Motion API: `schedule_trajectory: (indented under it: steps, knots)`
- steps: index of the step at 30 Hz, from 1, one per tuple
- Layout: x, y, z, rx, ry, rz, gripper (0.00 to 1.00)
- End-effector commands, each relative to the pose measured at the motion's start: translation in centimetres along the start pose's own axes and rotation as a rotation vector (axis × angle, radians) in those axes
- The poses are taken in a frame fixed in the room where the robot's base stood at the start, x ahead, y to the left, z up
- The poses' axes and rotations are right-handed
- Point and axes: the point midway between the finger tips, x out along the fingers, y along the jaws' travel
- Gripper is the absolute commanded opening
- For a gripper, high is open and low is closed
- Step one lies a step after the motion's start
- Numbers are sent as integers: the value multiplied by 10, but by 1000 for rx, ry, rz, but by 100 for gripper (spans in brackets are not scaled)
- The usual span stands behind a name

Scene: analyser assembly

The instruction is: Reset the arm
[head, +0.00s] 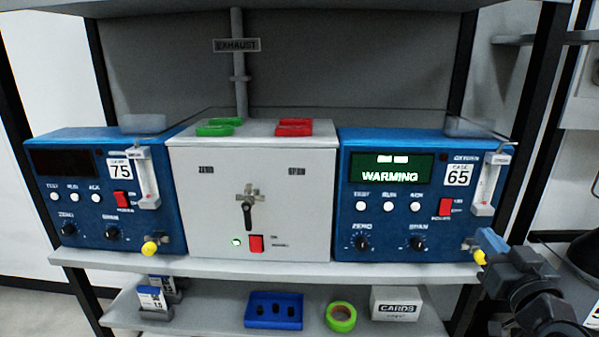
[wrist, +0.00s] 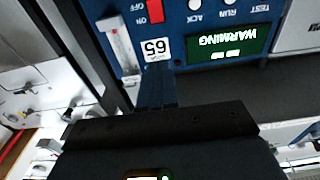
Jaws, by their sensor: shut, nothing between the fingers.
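My gripper (head: 490,243) is at the right in the head view, its blue fingers shut and empty. It is in front of the lower right corner of the right blue analyser (head: 345,215), close to the yellow knob (head: 480,257); I cannot tell whether they touch. My dark arm links run down to the lower right corner. In the wrist view the shut blue fingers (wrist: 157,88) point at the analyser front, which appears upside down. The right analyser's screen (head: 390,169) is lit and reads WARMING, with label 65 (head: 457,176).
The left blue analyser (head: 85,190), label 75, has a dark screen. A grey box (head: 290,190) with a lever stands between them, red and green pieces on top. The lower shelf holds a blue tray (head: 254,322), green tape (head: 341,317) and a CARDS box (head: 397,304). A dark post (head: 540,90) stands right.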

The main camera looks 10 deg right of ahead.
Motion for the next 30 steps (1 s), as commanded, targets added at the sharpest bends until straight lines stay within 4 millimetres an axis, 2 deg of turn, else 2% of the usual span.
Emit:
schedule_trajectory:
  steps: [4,7,12,18,24,30]
  knots:
    - [-14,-8,13,2,-19,-3,0]
    - [-39,-22,33,5,-48,-9,0]
    - [-102,-49,68,6,-105,-24,0]
    - [-179,-75,92,2,-164,-56,0]
    - [-255,-92,98,-8,-218,-101,0]
    - [-327,-104,88,-18,-266,-160,0]
